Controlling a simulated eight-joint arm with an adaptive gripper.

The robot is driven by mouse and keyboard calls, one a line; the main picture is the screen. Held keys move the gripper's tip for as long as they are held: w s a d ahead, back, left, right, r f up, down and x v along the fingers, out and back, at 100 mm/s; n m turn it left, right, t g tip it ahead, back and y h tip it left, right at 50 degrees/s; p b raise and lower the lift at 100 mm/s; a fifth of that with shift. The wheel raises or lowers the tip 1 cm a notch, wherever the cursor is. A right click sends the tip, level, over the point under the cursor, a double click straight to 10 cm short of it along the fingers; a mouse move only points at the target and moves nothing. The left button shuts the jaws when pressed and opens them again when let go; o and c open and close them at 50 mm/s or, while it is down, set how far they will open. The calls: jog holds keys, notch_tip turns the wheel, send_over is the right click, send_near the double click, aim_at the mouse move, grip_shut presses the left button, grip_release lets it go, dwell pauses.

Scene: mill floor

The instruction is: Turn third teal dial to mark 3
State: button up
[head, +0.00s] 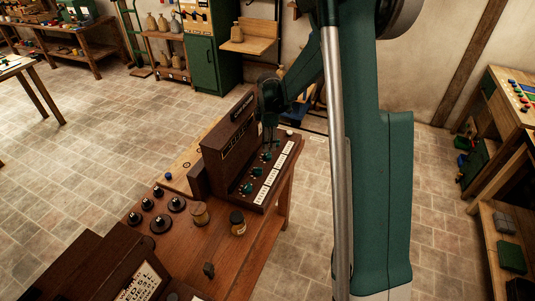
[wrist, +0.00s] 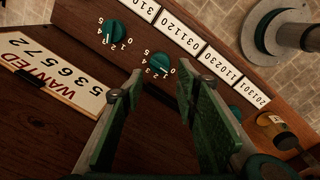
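A dark wooden console (head: 228,142) with a row of teal dials (head: 257,171) stands on the workbench. In the wrist view, one teal dial (wrist: 158,67) lies just beyond and between my fingertips, with numbers around it. Its pointer is hard to read. Another teal dial (wrist: 115,33) is to its upper left. A teal piece (wrist: 235,112) shows partly behind my right finger. I cannot tell which dial is third. My gripper (wrist: 157,86) is open, with no contact visible. In the head view my gripper (head: 268,138) hangs over the far end of the dial row.
White number cards (wrist: 180,33) run beside the dials. A card reading WANTED 536572 (wrist: 45,75) is at the left.

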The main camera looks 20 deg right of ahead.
aim_at(267, 153)
jog(key=shift+w+f, duration=0.15)
jog(key=shift+f, duration=1.8)
jog(key=shift+w+f, duration=0.15)
jog(key=shift+f, duration=1.8)
jog(key=c, duration=0.6)
